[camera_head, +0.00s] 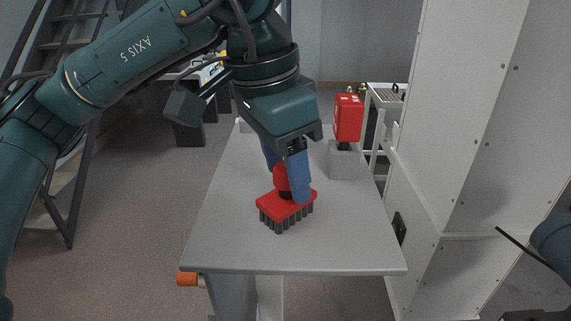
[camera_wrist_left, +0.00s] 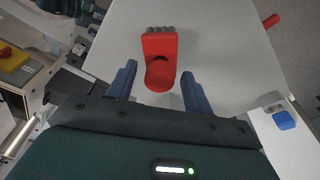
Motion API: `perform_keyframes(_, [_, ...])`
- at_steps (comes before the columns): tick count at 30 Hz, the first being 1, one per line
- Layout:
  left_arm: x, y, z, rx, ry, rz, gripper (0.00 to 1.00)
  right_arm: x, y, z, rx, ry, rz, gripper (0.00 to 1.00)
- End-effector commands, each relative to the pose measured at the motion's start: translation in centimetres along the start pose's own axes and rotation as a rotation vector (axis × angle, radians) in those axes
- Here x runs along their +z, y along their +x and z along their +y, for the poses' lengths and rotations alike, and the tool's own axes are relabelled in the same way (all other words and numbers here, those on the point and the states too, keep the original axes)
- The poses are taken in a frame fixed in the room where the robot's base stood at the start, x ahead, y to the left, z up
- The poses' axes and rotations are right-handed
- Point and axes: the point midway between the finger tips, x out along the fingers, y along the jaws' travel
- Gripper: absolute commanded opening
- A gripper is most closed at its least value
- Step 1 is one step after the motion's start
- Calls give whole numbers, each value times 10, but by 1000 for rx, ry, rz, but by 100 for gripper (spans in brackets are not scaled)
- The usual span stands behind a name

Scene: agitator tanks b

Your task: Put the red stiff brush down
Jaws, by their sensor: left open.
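The red stiff brush (camera_head: 287,208) stands on the grey table (camera_head: 225,245), its dark bristles facing down and its red handle up. My left gripper (camera_head: 288,190) is at the brush's handle, with its blue fingers on either side. In the left wrist view the brush (camera_wrist_left: 160,55) lies between and ahead of the two open fingers (camera_wrist_left: 160,88), with a gap on each side. The handle is partly hidden behind a finger in the head view. The jaws of my right gripper do not show; only a bit of my right arm is at the right edge.
A red box-shaped device (camera_head: 348,118) stands on a grey block (camera_head: 346,160) at the table's far right. A tall white cabinet (camera_head: 450,130) stands close along the right side. A metal staircase (camera_head: 60,120) is at the left. The table's front and left are clear.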

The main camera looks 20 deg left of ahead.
Motion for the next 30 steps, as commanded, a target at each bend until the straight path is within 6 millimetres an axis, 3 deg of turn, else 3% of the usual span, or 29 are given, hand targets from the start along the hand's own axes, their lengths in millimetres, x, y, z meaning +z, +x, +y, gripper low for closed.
perform_keyframes(15, [-1,-102,0,-4,-1,3,51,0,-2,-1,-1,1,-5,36])
perform_keyframes(21, [0,-117,0,-1,1,2,51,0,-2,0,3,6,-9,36])
perform_keyframes(30, [0,-118,0,0,1,1,51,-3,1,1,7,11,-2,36])
